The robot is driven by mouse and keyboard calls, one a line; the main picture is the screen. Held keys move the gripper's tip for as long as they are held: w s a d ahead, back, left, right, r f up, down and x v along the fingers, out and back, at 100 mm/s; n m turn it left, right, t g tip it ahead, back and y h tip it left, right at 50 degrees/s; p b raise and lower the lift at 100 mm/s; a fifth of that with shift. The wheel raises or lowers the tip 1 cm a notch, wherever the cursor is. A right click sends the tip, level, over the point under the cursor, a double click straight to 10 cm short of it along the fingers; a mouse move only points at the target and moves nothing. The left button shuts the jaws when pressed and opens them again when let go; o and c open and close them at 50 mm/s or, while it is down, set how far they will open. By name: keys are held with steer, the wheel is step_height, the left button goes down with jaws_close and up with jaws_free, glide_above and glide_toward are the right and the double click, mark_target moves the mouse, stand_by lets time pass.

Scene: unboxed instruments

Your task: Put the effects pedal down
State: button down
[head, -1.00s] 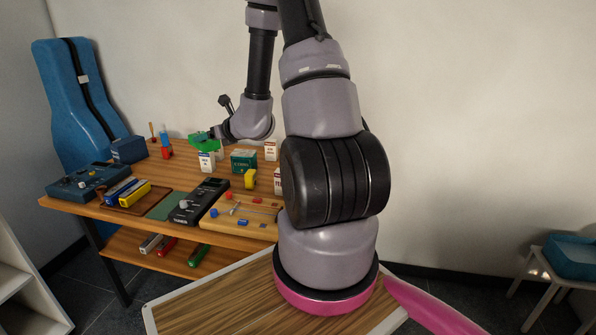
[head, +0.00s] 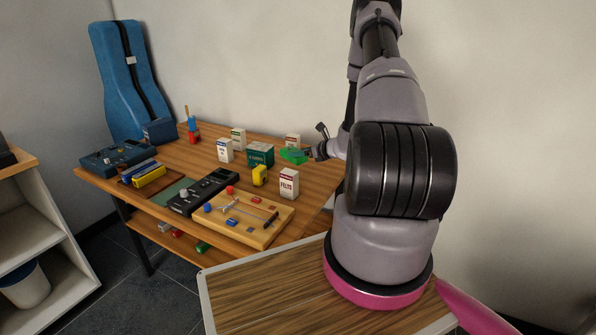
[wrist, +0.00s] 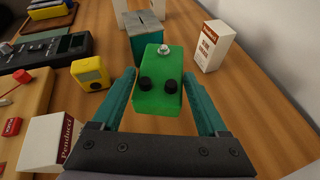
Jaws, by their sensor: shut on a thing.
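I cannot tell whether the pedal's underside touches the table.
A dark green box (head: 260,155) stands just beyond the pedal. White boxes (head: 289,183) (wrist: 213,46) and a yellow device (head: 260,175) stand close by. Bare wood lies to the pedal's right in the wrist view. A wooden board with tools (head: 250,215) lies at the front.

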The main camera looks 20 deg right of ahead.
steer(key=shift+a+f, duration=0.1)
steer(key=shift+f, duration=3.15)
jaws_free()
steer(key=shift+f, duration=0.15)
